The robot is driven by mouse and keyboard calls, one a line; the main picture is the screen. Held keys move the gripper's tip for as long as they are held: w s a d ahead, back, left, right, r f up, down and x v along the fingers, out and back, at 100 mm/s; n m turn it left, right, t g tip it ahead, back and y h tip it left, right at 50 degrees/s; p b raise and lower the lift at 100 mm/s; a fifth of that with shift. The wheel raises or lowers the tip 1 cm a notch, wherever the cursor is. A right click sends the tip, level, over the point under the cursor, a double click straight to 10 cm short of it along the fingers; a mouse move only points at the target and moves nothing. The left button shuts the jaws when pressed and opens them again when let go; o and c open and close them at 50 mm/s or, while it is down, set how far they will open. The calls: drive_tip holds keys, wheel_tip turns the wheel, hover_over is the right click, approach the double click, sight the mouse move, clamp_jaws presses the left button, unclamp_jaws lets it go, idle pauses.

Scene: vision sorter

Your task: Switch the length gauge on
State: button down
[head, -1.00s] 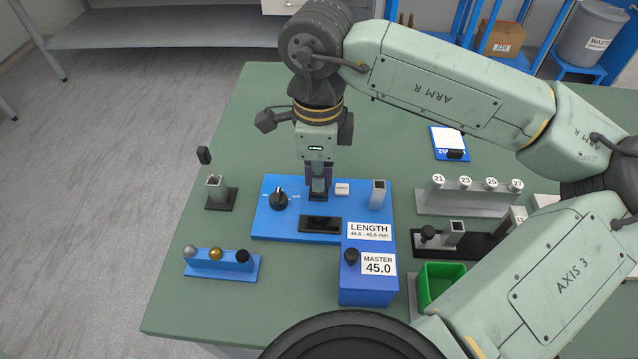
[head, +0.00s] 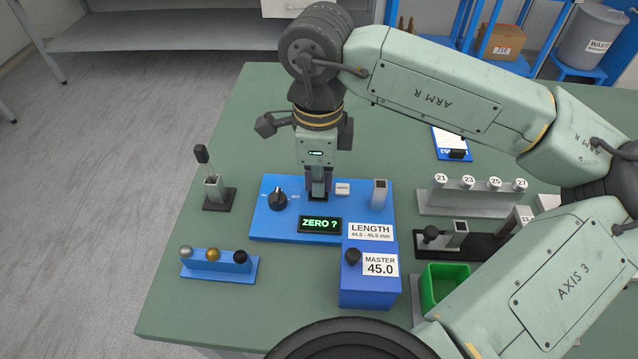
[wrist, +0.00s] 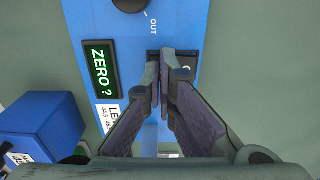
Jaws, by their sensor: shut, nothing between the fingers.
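The length gauge (head: 265,229) is a blue panel labelled LENGTH 44.5 - 45.5 mm on the green table. Its display (head: 320,224) is lit and reads "ZERO ?" in green; it also shows in the wrist view (wrist: 101,70). A black knob (head: 278,199), a white button (head: 342,188) and a grey post (head: 379,194) stand on the panel. My gripper (head: 318,196) is shut and empty, pointing down at a black switch (wrist: 186,62) behind the display. The fingertips cover part of the switch; I cannot tell whether they touch it.
The blue MASTER 45.0 block (head: 369,286) stands at the gauge's front right. A blue rack with three balls (head: 218,268) is at the left, a small holder (head: 219,195) behind it. A green bin (head: 444,284) and a numbered rack (head: 470,204) are at the right.

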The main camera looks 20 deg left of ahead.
drive_tip(key=shift+r, duration=0.15)
drive_tip(key=shift+r+p, duration=1.8)
drive_tip(key=shift+r, duration=1.6)
